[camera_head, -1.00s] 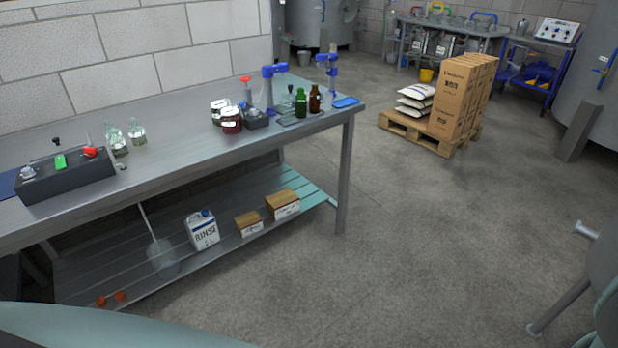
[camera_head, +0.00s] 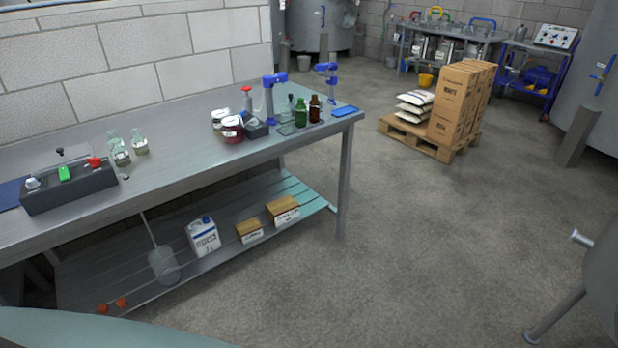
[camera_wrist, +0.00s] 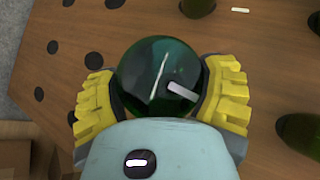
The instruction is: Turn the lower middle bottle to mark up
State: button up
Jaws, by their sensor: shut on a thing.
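My gripper (camera_wrist: 162,95), with yellow ribbed pads, is shut on a dark green bottle (camera_wrist: 140,72) in the wrist view. The pads press on its left and right sides, and I see its round end face-on. A short white mark (camera_wrist: 182,92) lies on this end, right of and below its middle in the picture. A thin pale streak (camera_wrist: 160,75) also crosses it. The bottle stands in a brown wooden board (camera_wrist: 265,70) with dark round holes. My gripper and the board do not show in the head view.
Other green bottles show at the top (camera_wrist: 198,8) and right (camera_wrist: 300,135) of the wrist view. A small white dash (camera_wrist: 240,10) lies on the board. In the head view, a metal workbench (camera_head: 190,165) stands left and a pallet of boxes (camera_head: 460,105) behind; the floor between is clear.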

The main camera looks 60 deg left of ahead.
jog(key=shift+f+n+g+y, duration=0.1)
jog(key=shift+n+g+y, duration=0.2)
jog(key=shift+n+y, duration=0.15)
jog(key=shift+n, duration=0.25)
jog(key=o, duration=1.1)
jog(key=shift+s, duration=0.1)
jog(key=shift+s+r, duration=0.35)
jog(key=shift+r, duration=0.25)
jog(key=v, duration=1)
jog(key=shift+s+a+r, duration=0.1)
jog(key=shift+a+r, duration=0.05)
jog(key=shift+a, duration=0.15)
